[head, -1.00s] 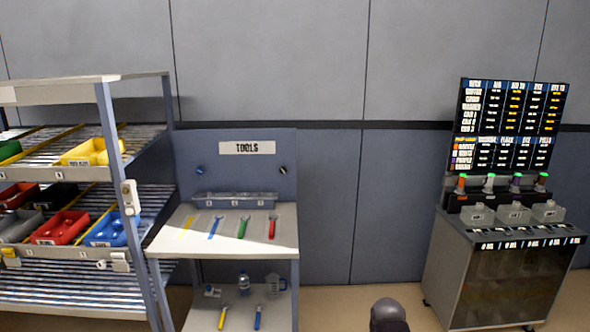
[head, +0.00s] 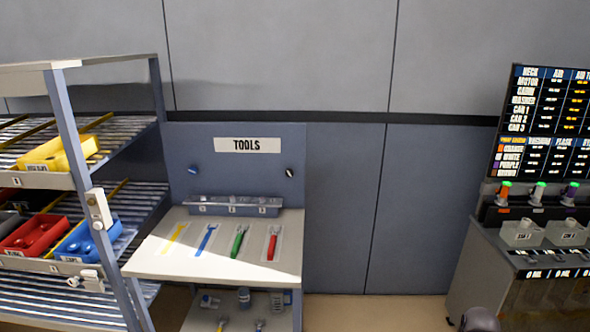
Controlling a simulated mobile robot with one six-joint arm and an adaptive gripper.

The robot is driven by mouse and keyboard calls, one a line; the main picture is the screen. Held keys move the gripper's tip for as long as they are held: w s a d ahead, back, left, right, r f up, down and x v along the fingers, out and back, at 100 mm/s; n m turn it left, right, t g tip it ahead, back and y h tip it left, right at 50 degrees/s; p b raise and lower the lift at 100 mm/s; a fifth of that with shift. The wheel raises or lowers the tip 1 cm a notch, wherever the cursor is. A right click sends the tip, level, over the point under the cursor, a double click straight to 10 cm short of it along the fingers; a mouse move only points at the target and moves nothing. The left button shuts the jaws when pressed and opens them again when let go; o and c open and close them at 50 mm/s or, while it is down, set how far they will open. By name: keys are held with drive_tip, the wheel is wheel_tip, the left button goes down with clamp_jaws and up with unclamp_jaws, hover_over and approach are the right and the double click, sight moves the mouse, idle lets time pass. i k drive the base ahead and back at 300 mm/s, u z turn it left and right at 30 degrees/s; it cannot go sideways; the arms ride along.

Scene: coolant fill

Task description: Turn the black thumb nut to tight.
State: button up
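A small dark knob (head: 290,172), which looks like the black thumb nut, sits on the right side of the blue-grey back panel (head: 240,178) under the TOOLS sign (head: 249,145). A pale mark shows on it, but it is too small to tell how tight it is. A similar blue knob (head: 193,169) sits on the panel's left side. My gripper is not in view. Only a dark rounded part, probably of my arm, shows at the bottom right edge, well apart from the knob.
A bin rack (head: 60,120) stands close on the left. A bottle cart (head: 483,262) stands right. Floor between bench and cart looks clear.

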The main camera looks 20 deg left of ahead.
sight(289, 172)
drive_tip(key=u, duration=0.15)
drive_tip(key=i, duration=0.7)
drive_tip(key=u, duration=0.75)
drive_tip(key=i, duration=0.5)
drive_tip(key=u, duration=0.35)
